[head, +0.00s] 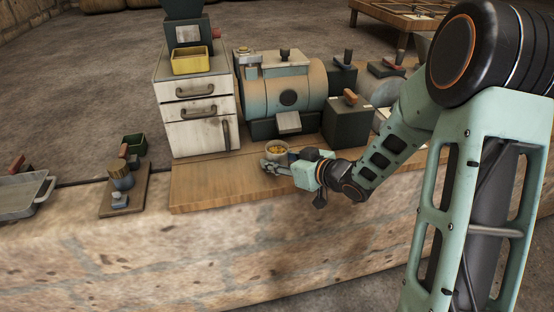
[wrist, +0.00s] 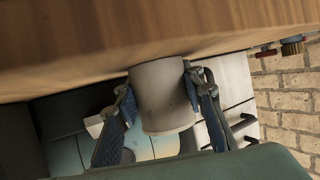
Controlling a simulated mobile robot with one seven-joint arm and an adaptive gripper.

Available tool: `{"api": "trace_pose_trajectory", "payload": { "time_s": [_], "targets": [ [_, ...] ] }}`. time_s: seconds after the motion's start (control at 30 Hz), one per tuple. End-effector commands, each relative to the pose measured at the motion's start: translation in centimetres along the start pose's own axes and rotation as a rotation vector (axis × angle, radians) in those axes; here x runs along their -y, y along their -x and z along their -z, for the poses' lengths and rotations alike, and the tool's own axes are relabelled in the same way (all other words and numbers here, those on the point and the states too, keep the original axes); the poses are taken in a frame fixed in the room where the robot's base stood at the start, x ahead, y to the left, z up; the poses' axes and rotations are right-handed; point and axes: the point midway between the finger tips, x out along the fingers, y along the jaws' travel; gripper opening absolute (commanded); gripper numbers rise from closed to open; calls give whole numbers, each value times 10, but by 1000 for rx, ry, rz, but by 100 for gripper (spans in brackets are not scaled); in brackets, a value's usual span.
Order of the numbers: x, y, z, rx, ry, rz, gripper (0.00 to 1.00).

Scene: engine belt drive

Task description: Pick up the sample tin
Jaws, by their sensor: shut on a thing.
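The sample tin (head: 276,147) is a small pale round cup with yellow-orange contents. It is over the wooden board (head: 212,188), near the front of the dark box. My gripper (head: 275,160) reaches it from the right and is shut on it. In the wrist view the tin (wrist: 163,97) shows as a plain grey cylinder between my two blue-padded fingers (wrist: 160,108), one against each side. Its contents are hidden there. I cannot tell whether the tin touches the board or is just above it.
Behind the tin stand a white drawer cabinet (head: 201,115) with a yellow tray (head: 190,60) on top, a large rusty-green cylinder machine (head: 288,87) and a dark box (head: 347,124). At left are a small board (head: 108,203) and a grey pan (head: 22,196). The board's left half is clear.

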Motion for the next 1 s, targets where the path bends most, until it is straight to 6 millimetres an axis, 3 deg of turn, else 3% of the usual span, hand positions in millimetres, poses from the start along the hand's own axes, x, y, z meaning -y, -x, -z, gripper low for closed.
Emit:
{"api": "trace_pose_trajectory", "payload": {
  "time_s": [0.27, 0.53, 0.9, 1.0],
  "targets": [
    [0, 3, 8, -1, 1, 0, 9],
    [0, 14, 35, -1, 1, 0, 9],
    [22, 78, 74, 0, 0, -2, 9],
    [34, 102, 74, 1, -1, -2, 9]
  ]
}}
